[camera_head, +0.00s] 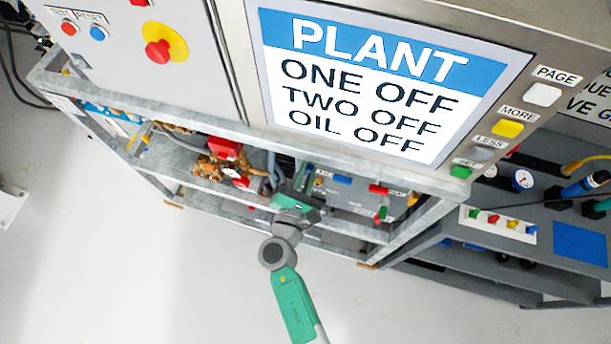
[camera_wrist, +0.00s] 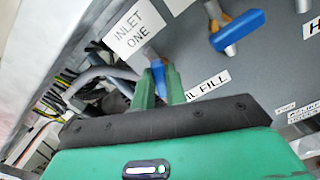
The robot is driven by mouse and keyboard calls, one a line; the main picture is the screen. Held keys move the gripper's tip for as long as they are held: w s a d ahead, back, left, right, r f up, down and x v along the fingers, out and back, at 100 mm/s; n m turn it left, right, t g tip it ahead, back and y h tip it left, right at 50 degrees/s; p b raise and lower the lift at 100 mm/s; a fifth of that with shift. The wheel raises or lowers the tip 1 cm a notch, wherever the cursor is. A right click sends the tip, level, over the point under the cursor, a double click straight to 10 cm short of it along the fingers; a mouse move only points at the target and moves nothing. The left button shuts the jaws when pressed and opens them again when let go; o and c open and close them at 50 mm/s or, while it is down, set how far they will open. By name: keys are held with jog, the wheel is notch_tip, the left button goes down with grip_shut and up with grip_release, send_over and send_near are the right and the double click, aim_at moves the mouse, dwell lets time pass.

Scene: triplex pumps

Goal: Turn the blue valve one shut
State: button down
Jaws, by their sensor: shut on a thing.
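In the wrist view, the blue valve handle (camera_wrist: 158,76) beside the "INLET ONE" label (camera_wrist: 131,34) sits between the two green fingers of my gripper (camera_wrist: 160,88). The gripper is shut on this handle, and the fingers hide part of it. How far the valve is turned I cannot tell. In the head view my gripper (camera_head: 298,194) reaches into the frame at the left end of the grey valve panel (camera_head: 350,203). The held handle is hidden there. The plant screen (camera_head: 365,85) reads "ONE OFF, TWO OFF, OIL OFF".
A second blue handle (camera_wrist: 238,32) on an orange-brown fitting is close to the right of my gripper. Cables (camera_wrist: 62,92) and dark hoses lie on the left. A metal frame rail (camera_head: 290,143) runs above the arm. The floor (camera_head: 130,270) in front is clear.

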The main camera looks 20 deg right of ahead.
jog(key=m+b, duration=0.6)
jog(key=shift+f, duration=0.35)
jog(key=m+b, duration=0.3)
jog(key=shift+m, duration=0.4)
jog(key=shift+d+r+m+b, duration=0.1)
jog(key=shift+m+b, duration=1.3)
jog(key=shift+b, duration=0.05)
jog(key=shift+s, duration=0.1)
jog(key=c, duration=1.4)
grip_release()
jog(key=shift+c, duration=0.2)
jog(key=v, duration=0.8)
jog(key=shift+p, duration=0.35)
